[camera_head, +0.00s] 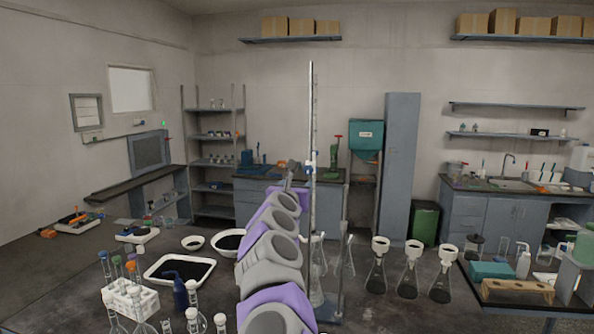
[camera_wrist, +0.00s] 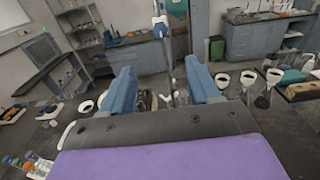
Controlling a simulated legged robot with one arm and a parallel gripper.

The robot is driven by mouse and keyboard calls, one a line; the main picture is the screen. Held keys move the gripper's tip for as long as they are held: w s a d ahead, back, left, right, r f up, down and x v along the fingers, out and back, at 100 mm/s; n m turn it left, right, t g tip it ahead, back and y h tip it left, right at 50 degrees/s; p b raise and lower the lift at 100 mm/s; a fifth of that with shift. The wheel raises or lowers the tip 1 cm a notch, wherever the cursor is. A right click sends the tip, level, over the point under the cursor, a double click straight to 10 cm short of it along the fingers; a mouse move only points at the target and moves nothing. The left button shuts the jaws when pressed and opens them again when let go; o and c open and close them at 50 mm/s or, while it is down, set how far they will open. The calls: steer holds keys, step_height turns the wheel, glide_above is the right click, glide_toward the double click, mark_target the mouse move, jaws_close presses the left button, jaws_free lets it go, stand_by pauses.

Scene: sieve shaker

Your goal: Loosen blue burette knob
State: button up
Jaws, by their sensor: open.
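The burette (camera_head: 312,110) is a tall clear upright tube just right of my arm in the head view. Its small blue knob (camera_head: 309,169) sits low on the tube. In the wrist view the blue knob (camera_wrist: 160,20) shows near the top edge, beyond the fingertips and roughly centred between them. My gripper (camera_wrist: 159,68) is open, with two blue-grey fingers wide apart and nothing between them. In the head view my gripper (camera_head: 295,172) is small and partly hidden by my arm, close to the burette's left side. I cannot tell the exact gap to the knob.
Flasks with white funnels (camera_head: 412,265) stand right of the burette. A white tray (camera_head: 152,272), bowls (camera_head: 193,243) and a test tube rack (camera_head: 128,298) crowd the left of the bench. Glassware (camera_head: 346,255) stands close to the burette's lower right.

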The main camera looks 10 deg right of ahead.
steer(key=p, duration=1.3)
glide_toward(307, 170)
steer(key=x, duration=0.1)
steer(key=p+x, duration=0.1)
steer(key=x, duration=0.1)
steer(key=p+x, duration=0.1)
steer(key=shift+w+d+r, duration=0.25)
steer(key=shift+w+d, duration=0.05)
steer(key=shift+w, duration=0.05)
steer(key=shift+w+d+f+p, duration=0.25)
steer(key=shift+w+p, duration=0.15)
steer(key=shift+w, duration=0.1)
steer(key=shift+w+d+r+p, duration=0.1)
steer(key=shift+w+r+p, duration=0.2)
steer(key=shift+w+p, duration=0.3)
steer(key=shift+w+d+f, duration=0.1)
steer(key=shift+w+f, duration=0.2)
steer(key=shift+w, duration=0.4)
